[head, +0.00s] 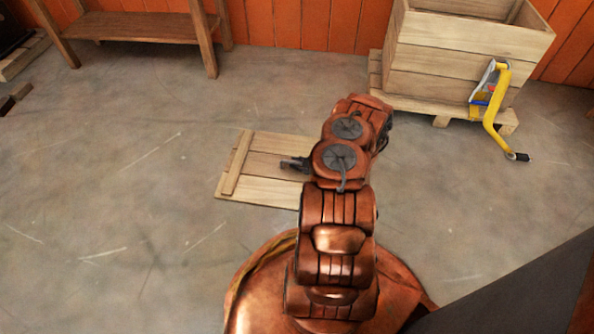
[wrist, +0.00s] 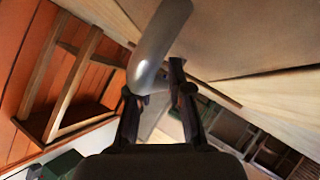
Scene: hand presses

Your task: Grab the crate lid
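The crate lid (head: 240,168), a pale plank panel with a cross batten along its left side, shows on the floor in the head view. My arm covers its right part. My gripper (head: 288,163) points left over the middle of the lid. In the wrist view, my gripper (wrist: 157,88) has its two dark fingers apart. A smooth grey rounded bar (wrist: 162,38) comes down from the top to the fingertips. Its lower end appears between or just beyond them, and I cannot tell if they touch it. Pale wood (wrist: 280,92) shows close by on the right.
A wooden crate (head: 465,42) stands on a pallet (head: 452,107) at the upper right. A wooden bench (head: 140,28) stands by the orange wall (head: 300,22). The floor (head: 110,180) left of the lid is clear.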

